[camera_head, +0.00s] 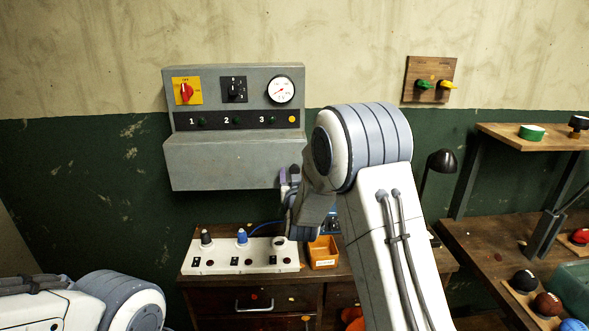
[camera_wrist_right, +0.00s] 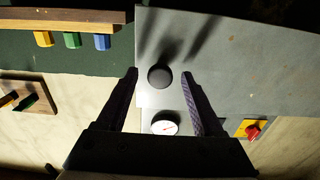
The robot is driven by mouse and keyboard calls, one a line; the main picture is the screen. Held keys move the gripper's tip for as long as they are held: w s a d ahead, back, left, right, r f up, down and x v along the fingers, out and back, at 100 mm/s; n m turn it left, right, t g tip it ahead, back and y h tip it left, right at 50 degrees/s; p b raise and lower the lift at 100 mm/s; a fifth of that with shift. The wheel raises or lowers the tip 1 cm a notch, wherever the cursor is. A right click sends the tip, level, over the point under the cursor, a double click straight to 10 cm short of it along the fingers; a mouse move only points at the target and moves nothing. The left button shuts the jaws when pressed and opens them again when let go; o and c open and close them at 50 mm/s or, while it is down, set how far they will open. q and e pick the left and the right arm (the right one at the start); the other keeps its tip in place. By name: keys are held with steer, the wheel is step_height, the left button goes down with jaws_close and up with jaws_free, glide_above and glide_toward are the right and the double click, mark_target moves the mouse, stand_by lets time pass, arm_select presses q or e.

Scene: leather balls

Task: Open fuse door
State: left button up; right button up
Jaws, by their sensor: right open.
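The grey fuse door (camera_head: 220,163) is the lower front of the wall box and looks shut. Its large grey face (camera_wrist_right: 235,60) fills the upper right of the right wrist view. A dark round knob (camera_wrist_right: 160,77) stands out near the door's edge. My right gripper (camera_head: 289,178) is at the door's right end, with its fingers open. In the right wrist view the open fingertips (camera_wrist_right: 159,72) lie on either side of the knob; I cannot tell whether they touch it. The knob is hidden in the head view. My left gripper is out of view.
Above the door are a white gauge (camera_head: 281,90), a black selector (camera_head: 234,89) and a red switch (camera_head: 186,91). Below, a white fuse strip (camera_head: 240,262) and an orange bin (camera_head: 322,252) stand on a wooden cabinet. A shelf (camera_head: 530,136) is at the right.

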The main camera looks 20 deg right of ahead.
steer(key=shift+w+d, duration=0.1)
steer(key=shift+w, duration=0.1)
steer(key=shift+c, duration=0.3)
jaws_close()
stand_by(1.1)
